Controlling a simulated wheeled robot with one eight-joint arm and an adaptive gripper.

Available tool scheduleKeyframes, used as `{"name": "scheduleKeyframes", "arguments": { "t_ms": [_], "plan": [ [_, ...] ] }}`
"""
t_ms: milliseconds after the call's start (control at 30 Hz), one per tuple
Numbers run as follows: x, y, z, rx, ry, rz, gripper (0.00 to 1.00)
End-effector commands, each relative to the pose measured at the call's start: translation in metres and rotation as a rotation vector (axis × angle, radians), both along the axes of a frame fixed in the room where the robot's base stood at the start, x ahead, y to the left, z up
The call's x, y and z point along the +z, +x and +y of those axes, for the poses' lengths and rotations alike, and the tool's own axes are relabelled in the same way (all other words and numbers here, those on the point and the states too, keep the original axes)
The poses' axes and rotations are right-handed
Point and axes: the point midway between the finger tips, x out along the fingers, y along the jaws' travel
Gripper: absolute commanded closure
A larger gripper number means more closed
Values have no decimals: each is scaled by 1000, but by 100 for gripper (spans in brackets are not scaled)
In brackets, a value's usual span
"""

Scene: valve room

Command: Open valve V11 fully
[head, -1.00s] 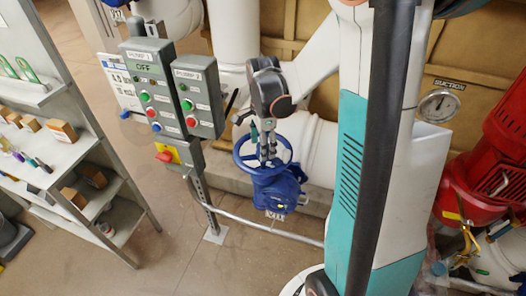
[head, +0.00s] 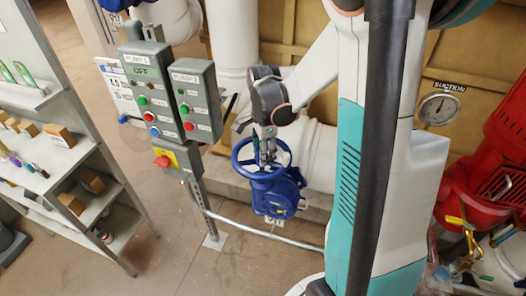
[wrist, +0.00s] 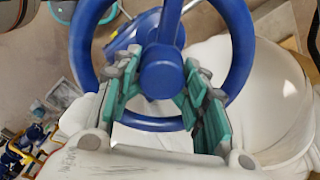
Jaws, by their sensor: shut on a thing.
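The blue handwheel (head: 241,168) sits on a blue valve body (head: 276,197) low in front of a white pipe. I cannot read a V11 tag on it. My gripper (head: 267,158) reaches down onto the middle of the wheel. In the wrist view the handwheel (wrist: 240,62) fills the upper part, and the green-padded fingers of my gripper (wrist: 163,82) stand on both sides of its hub, shut on it. Part of the hub's sides and the lower spokes are hidden by the fingers.
Grey pump control boxes (head: 150,90) on a post stand left of the valve, with a red switch (head: 163,160) below. A thin grey pipe (head: 250,230) runs below the valve. A shelf (head: 60,150) is at left; a red pump (head: 490,180) and suction gauge (head: 439,109) are at right.

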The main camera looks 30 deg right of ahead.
Motion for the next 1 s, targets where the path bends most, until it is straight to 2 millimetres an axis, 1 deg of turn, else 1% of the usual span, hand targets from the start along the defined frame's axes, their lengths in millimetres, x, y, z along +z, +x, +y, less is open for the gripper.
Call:
{"name": "scheduleKeyframes", "arguments": {
  "t_ms": [33,267,367,700,800,1000],
  "plan": [
    [-2,0,5,5,10,0,87],
    [-2,0,7,29,13,1,87],
    [-3,-1,8,119,13,3,87],
    [-3,-2,9,546,13,3,87],
    [-3,-2,9,645,13,2,87],
    [-3,-3,9,735,13,1,87]
  ]
}}
